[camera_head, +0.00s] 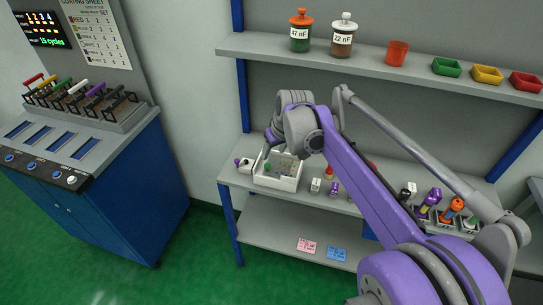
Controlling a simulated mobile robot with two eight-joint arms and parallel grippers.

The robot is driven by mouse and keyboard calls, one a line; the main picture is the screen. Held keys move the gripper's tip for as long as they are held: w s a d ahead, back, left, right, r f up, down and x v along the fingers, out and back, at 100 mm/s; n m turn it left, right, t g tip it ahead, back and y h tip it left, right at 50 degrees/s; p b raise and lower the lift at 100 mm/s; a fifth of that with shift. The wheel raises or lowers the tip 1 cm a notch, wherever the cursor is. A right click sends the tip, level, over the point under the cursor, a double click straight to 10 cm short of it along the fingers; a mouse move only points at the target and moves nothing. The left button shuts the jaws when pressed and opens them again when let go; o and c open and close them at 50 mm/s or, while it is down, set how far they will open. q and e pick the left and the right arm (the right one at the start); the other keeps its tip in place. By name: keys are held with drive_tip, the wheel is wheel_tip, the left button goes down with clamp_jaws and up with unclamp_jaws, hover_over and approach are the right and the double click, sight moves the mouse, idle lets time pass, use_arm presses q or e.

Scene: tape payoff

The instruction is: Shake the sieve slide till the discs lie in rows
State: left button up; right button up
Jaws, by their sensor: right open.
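A white open box (276,185) stands at the left end of the lower shelf bench. It holds a pale perforated plate (288,165) with small marks or discs, which looks like the sieve slide. A small green thing (267,167) shows at its left side. The discs are too small to tell whether they lie in rows. My right arm reaches in from the lower right. My right gripper (270,143) is over the back left of the box, open, partly hidden by its own wrist. I cannot tell whether it touches anything. My left gripper is out of view.
The bench (235,178) carries several small bottles and tools to the right of the box. A rack of coloured handles (447,210) stands at the right. An upper shelf (350,65) with jars and trays hangs behind. A blue cabinet (125,190) stands left.

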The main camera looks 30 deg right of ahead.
sight(277, 174)
drive_tip(key=shift+s+r, duration=0.3)
drive_tip(key=shift+r, duration=0.3)
